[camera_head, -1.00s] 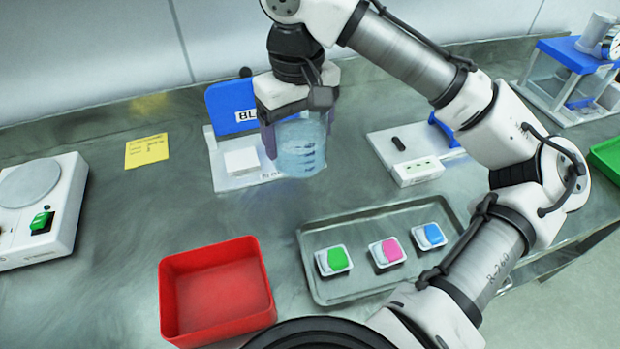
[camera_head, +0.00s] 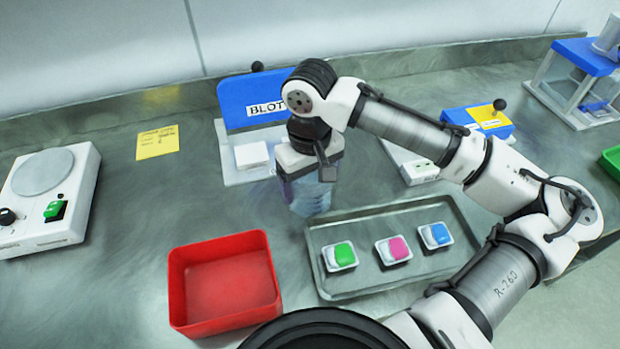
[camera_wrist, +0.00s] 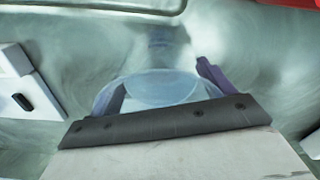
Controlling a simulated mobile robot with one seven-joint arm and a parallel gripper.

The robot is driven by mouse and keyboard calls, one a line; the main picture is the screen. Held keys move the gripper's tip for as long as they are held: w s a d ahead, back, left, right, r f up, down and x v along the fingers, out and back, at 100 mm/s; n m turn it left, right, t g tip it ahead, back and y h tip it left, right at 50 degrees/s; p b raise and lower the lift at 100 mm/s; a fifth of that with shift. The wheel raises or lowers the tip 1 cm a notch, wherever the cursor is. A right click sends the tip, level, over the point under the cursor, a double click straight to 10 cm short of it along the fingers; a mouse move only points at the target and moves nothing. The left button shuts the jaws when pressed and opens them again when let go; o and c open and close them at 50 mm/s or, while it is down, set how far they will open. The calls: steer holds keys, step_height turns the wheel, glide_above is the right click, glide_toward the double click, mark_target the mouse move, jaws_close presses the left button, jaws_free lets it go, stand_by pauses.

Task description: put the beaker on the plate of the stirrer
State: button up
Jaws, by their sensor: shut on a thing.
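The clear bluish beaker (camera_head: 312,198) is upright between the fingers of my gripper (camera_head: 308,182), which is shut on it. In the head view the beaker is over the bench behind the tray; I cannot tell whether its base touches the bench. In the wrist view the beaker (camera_wrist: 155,90) sits between the two dark purple fingers (camera_wrist: 160,88) with its round rim toward the camera. The stirrer (camera_head: 48,200) stands at the far left, with a round grey plate (camera_head: 43,172) on top, bare, and a green switch on its front.
A red open bin (camera_head: 225,284) and a metal tray (camera_head: 335,286) with several small coloured-lid boxes lie in front. The blue board stand (camera_head: 250,104) is behind my gripper. A yellow note (camera_head: 157,142) lies flat between the stirrer and the stand. The bench between them is clear.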

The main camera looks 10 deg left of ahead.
steer(key=shift+f, duration=0.1)
steer(key=o, duration=1.5)
steer(key=shift+c, duration=0.2)
